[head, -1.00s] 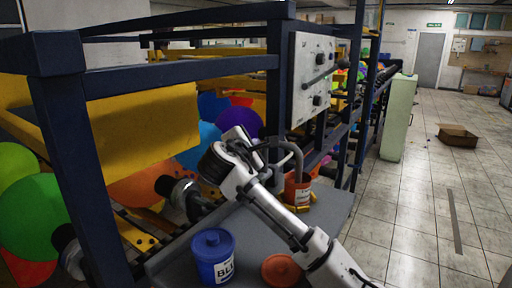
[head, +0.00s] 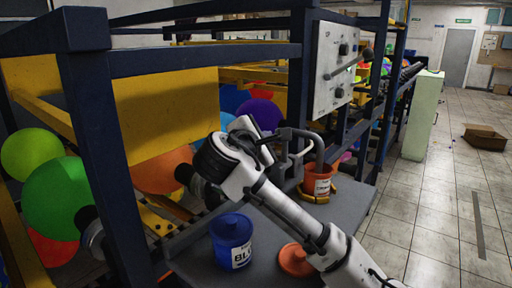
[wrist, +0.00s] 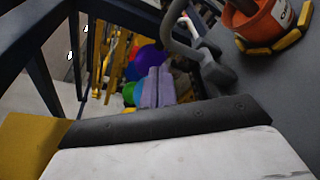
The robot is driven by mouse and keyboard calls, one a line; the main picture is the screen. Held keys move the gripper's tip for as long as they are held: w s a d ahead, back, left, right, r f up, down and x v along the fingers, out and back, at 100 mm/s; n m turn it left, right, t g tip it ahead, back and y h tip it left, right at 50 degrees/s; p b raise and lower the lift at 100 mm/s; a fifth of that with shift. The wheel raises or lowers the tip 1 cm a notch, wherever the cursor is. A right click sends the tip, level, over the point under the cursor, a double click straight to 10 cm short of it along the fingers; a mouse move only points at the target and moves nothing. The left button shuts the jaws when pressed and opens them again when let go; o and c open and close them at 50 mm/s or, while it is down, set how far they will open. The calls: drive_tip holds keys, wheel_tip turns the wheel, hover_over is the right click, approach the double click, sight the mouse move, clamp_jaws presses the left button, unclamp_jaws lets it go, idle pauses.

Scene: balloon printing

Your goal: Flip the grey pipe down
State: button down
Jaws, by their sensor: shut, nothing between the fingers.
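The grey pipe (head: 320,150) arches up beside the machine frame, and one end comes down into an orange bucket (head: 317,182). In the wrist view the curved pipe (wrist: 186,46) is right of my fingers, with a dark grey end piece (wrist: 216,72). My gripper (wrist: 159,70) is shut and empty, its two fingers side by side. I see a gap between the fingers and the pipe in the picture, but cannot tell the depth. In the head view my white wrist covers the fingers and stands just left of the pipe.
A blue bucket (head: 232,242) and an orange lid (head: 296,260) lie on the grey shelf (head: 350,205) below my arm. Dark blue frame posts (head: 103,150) and a control panel (head: 335,68) stand close by. Balloons (head: 58,197) fill the left.

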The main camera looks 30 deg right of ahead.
drive_tip(key=v, duration=0.5)
drive_tip(key=shift+a+b, duration=0.4)
drive_tip(key=shift+a, duration=0.05)
